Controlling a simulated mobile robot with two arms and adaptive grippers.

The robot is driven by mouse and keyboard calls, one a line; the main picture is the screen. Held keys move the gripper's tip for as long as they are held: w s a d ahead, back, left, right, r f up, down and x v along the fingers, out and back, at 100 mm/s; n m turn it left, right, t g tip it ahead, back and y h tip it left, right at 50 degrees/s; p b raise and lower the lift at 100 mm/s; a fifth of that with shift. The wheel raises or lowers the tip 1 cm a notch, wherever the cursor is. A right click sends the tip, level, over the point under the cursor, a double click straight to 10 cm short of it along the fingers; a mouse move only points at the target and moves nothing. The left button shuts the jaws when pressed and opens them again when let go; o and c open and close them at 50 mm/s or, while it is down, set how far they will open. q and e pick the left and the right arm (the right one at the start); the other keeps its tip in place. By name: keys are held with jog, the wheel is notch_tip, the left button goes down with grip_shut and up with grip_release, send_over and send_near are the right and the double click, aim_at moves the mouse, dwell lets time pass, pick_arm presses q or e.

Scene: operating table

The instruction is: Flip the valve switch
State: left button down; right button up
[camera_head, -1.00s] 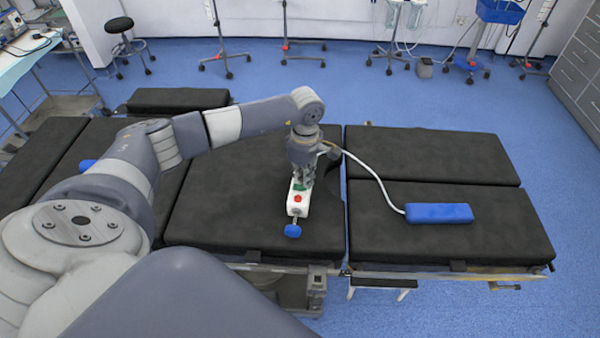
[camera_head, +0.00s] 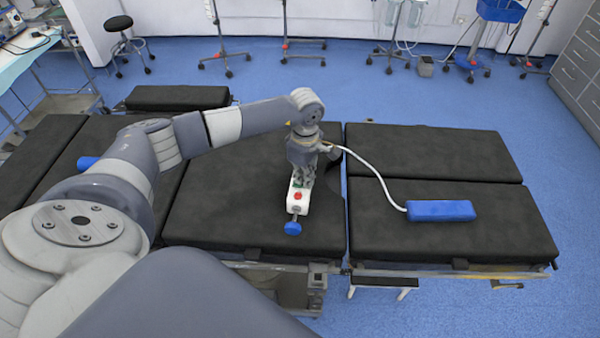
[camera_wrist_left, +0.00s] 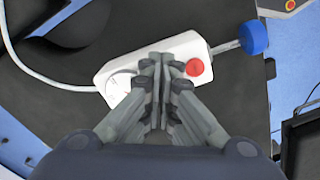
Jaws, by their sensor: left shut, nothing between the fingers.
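The valve device is a white box (camera_head: 299,203) with a red button (camera_head: 298,196) and a blue knob (camera_head: 292,228) on a short stem at its near end. It lies on the black table pad. My left gripper (camera_head: 300,182) is shut and empty, pointing down over the far part of the box. In the left wrist view the shut fingertips (camera_wrist_left: 162,62) are over the middle of the white box (camera_wrist_left: 185,48), just left of the red button (camera_wrist_left: 194,67). The fingers hide part of the box top; I cannot tell whether they touch it. My right gripper is not in view.
A white hose runs from the box to a blue block (camera_head: 441,210) on the right pad (camera_head: 500,235). A gap separates the pads. A stool (camera_head: 122,30) and wheeled stands are at the back. The pad around the box is mostly clear.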

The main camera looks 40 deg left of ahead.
pick_arm(q)
jog(key=shift+s+f, duration=0.1)
jog(key=shift+f, duration=0.15)
jog(key=shift+r+p, duration=0.35)
jog(key=shift+r, duration=0.35)
jog(key=shift+r+p, duration=1.45)
jog(key=shift+r, duration=1.4)
